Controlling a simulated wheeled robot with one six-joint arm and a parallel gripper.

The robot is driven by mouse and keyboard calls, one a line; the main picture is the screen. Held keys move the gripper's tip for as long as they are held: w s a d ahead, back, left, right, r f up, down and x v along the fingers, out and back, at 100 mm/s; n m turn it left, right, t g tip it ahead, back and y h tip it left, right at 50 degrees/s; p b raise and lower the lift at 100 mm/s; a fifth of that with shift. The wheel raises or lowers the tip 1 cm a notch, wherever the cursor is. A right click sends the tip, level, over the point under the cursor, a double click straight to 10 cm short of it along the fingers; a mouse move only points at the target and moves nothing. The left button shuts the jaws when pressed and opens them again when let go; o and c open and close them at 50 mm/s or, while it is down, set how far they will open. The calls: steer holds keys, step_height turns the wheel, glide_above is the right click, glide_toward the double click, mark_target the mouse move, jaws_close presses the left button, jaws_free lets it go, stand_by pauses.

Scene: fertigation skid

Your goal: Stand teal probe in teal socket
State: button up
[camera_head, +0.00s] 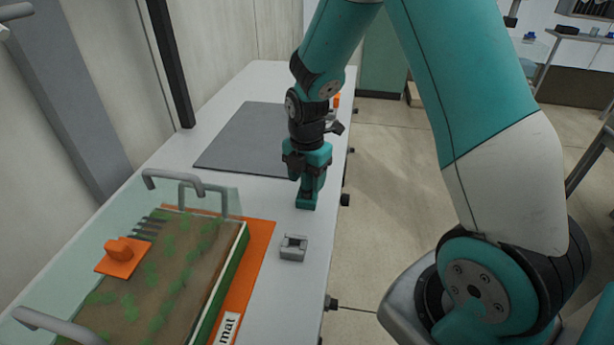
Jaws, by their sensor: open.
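The teal probe (308,189) is upright under my gripper on the white bench, near its right edge. Its lower end meets the small teal socket (306,203). I cannot tell how deep it sits, as the view is small and partly blocked. My gripper (310,177) points down over the probe's top, with its jaws open and around or just beside it. The jaws hide the probe's upper part.
A grey socket block (293,248) stands nearer on the bench. A planted tray (234,262) with grey handles lies on an orange mat (262,243) at the left. A dark grey mat (243,140) lies behind. An orange item (336,101) shows partly behind my arm.

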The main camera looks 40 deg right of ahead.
step_height(320, 180, up, 11)
steer(key=shift+r, duration=0.45)
steer(key=s+a+r+m+y, duration=0.2)
steer(key=s+a+m, duration=0.5)
steer(key=s, duration=0.4)
steer(key=s+a+r+m+y, duration=0.2)
steer(key=s+a+r+m, duration=0.3)
steer(key=s+a+m, duration=0.3)
steer(key=s+a, duration=0.2)
steer(key=shift+s+r, duration=0.25)
steer(key=shift+s, duration=0.15)
steer(key=shift+r+p, duration=0.1)
steer(key=shift+p, duration=0.25)
